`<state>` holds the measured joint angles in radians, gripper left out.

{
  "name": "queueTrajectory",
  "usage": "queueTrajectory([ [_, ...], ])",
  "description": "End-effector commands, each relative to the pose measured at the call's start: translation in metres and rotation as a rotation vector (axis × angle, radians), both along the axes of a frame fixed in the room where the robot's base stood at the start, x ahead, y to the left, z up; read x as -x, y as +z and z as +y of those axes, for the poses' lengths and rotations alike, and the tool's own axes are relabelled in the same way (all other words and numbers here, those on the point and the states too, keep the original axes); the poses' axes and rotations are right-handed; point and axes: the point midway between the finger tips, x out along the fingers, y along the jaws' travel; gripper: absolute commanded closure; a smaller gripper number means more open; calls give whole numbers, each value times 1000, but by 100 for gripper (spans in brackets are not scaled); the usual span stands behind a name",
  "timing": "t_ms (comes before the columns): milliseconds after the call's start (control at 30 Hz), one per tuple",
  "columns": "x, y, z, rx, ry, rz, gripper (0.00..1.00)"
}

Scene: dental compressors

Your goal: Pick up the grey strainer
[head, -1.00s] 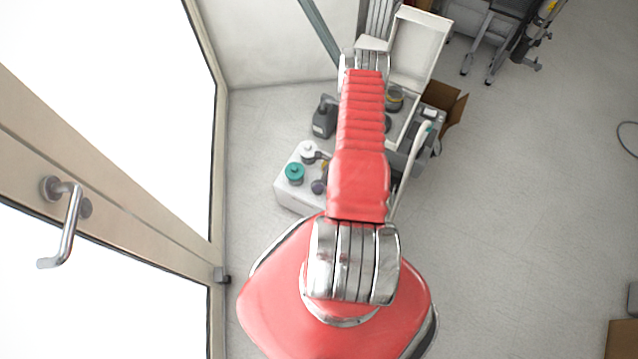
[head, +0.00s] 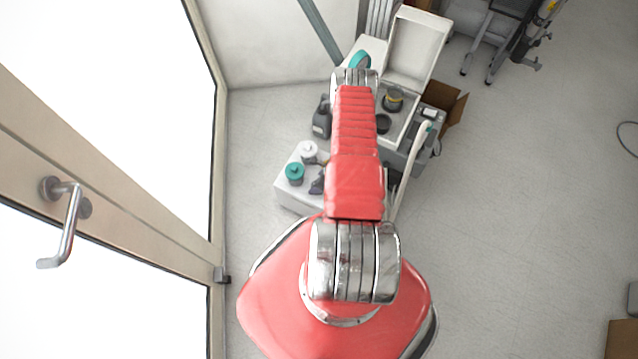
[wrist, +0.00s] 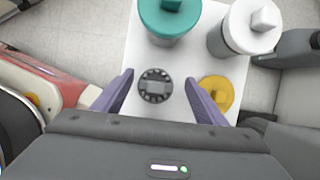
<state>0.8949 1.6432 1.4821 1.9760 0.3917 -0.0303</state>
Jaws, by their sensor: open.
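The grey strainer (wrist: 155,87) is a small dark grey round piece with a notched rim and a paler centre. In the wrist view it lies on the white top of a box (wrist: 143,55). My gripper (wrist: 159,80) is open, with one purple finger on each side of the strainer. A gap shows between the strainer and each finger; the height of the fingers above it is hard to tell. In the head view my gripper (head: 318,184) is small beside my red arm at the white box (head: 290,199), and the strainer cannot be made out there.
A yellow round piece (wrist: 217,93) lies close by the right finger, partly covered by it. A teal-lidded jar (wrist: 170,18) and a white-lidded jar (wrist: 243,28) stand just beyond. A dark bottle (head: 321,120) and an open white case (head: 416,45) stand farther back.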

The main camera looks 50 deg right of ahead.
Motion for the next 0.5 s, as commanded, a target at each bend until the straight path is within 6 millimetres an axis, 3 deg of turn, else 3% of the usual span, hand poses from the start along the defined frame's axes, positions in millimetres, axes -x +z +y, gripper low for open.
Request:
queueTrajectory([
  [300, 0, 0, 0, 0, 0, 0, 34],
  [500, 0, 0, 0, 0, 0, 0, 48],
])
